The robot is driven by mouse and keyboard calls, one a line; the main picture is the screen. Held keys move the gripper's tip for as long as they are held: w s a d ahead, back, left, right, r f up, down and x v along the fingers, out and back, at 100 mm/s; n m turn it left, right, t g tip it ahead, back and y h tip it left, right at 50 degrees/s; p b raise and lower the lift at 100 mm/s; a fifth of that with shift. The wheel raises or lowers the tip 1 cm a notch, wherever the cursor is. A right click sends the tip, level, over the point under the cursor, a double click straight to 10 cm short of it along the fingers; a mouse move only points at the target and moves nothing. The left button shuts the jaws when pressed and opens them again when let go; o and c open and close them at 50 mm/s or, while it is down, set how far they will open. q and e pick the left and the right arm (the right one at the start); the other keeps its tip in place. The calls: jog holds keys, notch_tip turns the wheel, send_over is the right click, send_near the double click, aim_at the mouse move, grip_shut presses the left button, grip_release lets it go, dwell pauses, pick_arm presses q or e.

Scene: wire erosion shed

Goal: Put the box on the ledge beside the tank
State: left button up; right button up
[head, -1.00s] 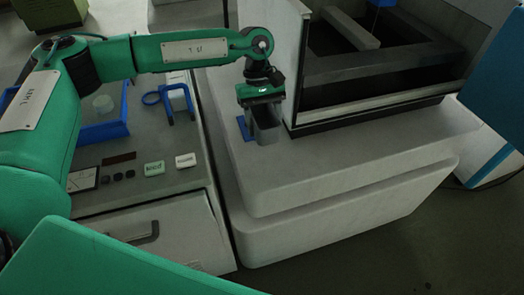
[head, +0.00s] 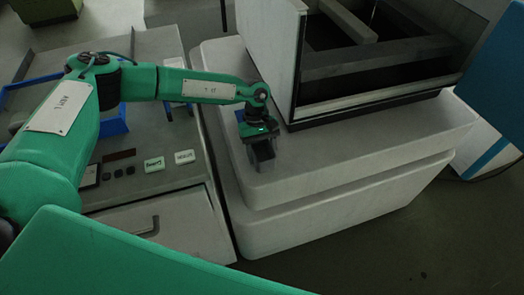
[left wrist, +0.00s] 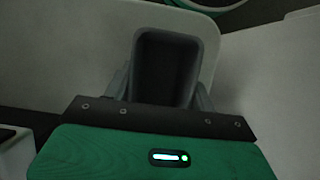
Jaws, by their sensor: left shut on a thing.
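My left gripper (head: 262,151) is shut on a small grey open-topped box, held over the left part of the pale ledge (head: 345,150). In the left wrist view the box (left wrist: 167,62) sits between the two fingers, its dark inside looking empty. In the head view the gripper hides much of the box, and I cannot tell whether its bottom touches the ledge. The dark-framed tank (head: 380,65) stands on the ledge, behind and to the right of the gripper. My right gripper is not in view.
A blue patch (head: 240,116) lies on the ledge just behind the gripper. A grey worktop (head: 140,180) with labelled blocks and a blue-rimmed tray (head: 112,127) is to the left. The ledge front is clear to the right. A blue panel (head: 496,110) stands far right.

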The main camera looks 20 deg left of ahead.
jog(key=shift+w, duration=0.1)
pick_arm(q)
jog(key=o, duration=1)
jog(key=shift+o, duration=0.2)
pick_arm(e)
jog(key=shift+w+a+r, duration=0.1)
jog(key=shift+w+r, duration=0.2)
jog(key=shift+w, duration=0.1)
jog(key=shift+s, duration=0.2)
pick_arm(q)
jog(key=shift+w+r, duration=0.15)
jog(key=shift+r, duration=0.15)
jog(key=b+v, duration=0.2)
jog(key=v, duration=0.9)
jog(key=shift+r, duration=0.3)
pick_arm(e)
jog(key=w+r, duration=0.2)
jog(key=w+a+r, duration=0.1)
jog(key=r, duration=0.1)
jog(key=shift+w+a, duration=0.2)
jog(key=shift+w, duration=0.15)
pick_arm(q)
jog(key=shift+a, duration=0.1)
